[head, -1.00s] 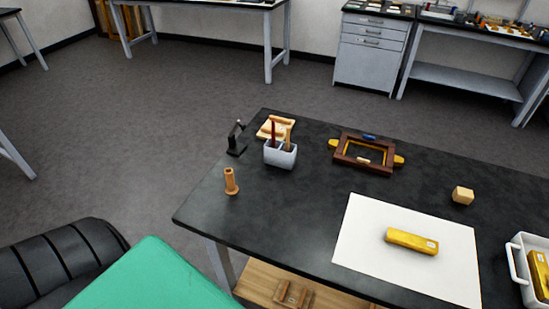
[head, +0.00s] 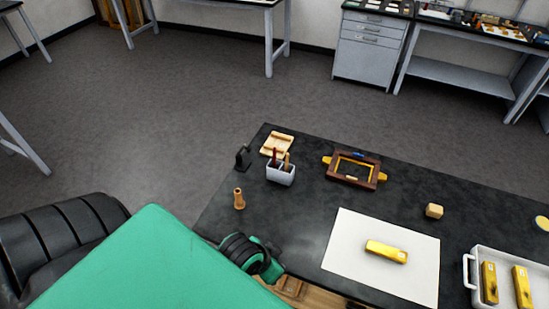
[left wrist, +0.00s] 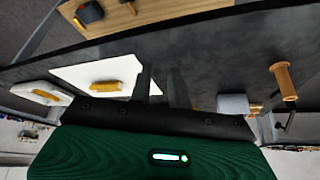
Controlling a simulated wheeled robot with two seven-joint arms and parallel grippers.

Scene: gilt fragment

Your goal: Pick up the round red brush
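A small white holder (head: 281,176) stands near the far left of the dark table. Two upright handles stick out of it: a dark red one (head: 274,158) and a tan one (head: 287,160). The brush heads are hidden inside, so their shape cannot be told. The holder also shows in the left wrist view (left wrist: 233,104). My left gripper (left wrist: 161,84) shows two dark fingers with an empty gap between them, apart from the holder. In the head view my left arm hides the table's near left corner, and its fingers cannot be made out. My right gripper is out of view.
A wooden cylinder (head: 239,199) stands left of the holder, with a black stand (head: 243,157) and wooden tray (head: 277,144) behind. A brown frame (head: 354,182), white sheet (head: 340,254) with yellow block (head: 386,251), wooden cube (head: 434,210) and white bin (head: 468,272) lie rightward.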

